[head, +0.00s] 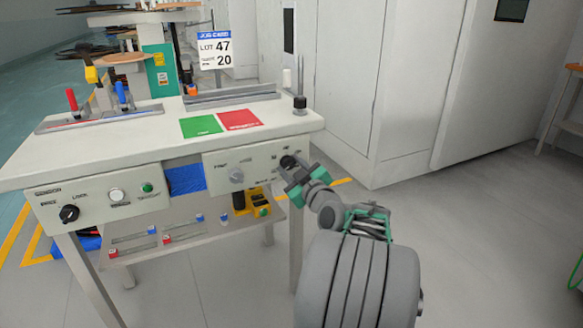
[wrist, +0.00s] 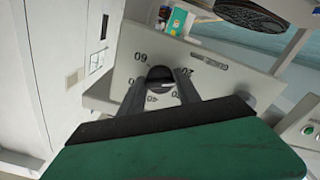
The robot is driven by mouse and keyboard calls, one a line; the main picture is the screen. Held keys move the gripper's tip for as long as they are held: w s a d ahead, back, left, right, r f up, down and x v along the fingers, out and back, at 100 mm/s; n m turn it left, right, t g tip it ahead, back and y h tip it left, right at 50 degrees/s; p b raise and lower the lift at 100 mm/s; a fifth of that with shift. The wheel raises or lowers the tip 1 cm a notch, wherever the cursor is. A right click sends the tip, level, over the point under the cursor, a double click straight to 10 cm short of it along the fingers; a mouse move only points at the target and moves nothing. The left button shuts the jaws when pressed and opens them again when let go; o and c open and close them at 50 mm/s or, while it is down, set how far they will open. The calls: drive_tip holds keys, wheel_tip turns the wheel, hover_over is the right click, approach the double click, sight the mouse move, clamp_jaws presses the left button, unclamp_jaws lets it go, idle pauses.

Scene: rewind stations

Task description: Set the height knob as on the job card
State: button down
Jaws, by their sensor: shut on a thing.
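The job card (head: 215,50) stands behind the table and reads LOT 47, with 20 on a line below whose small label is unclear. A dark knob (head: 288,161) sits at the right end of the front right panel (head: 215,158). In the wrist view, the knob (wrist: 160,74) has printed numbers around it, seen rotated; one looks like 60 and another like 40. My gripper (head: 293,168) is at this knob. Its two fingers (wrist: 163,86) are shut on the knob's sides. A pale mark shows between the fingers; the pointer's exact setting is unclear.
A grey knob (head: 236,175) is on the same panel. The left panel (head: 98,200) has a black knob (head: 69,213) and buttons. Green and red mats (head: 240,119) lie on the tabletop. A shelf (head: 185,235) is below. Floor to the right is clear.

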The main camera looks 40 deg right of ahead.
drive_tip(key=shift+n, duration=0.6)
drive_tip(key=c, duration=0.9)
unclamp_jaws()
drive_tip(key=shift+s, duration=0.1)
drive_tip(key=p+v, duration=0.1)
drive_tip(key=v, duration=0.6)
drive_tip(key=shift+s+p, duration=0.35)
drive_tip(key=shift+a, duration=0.15)
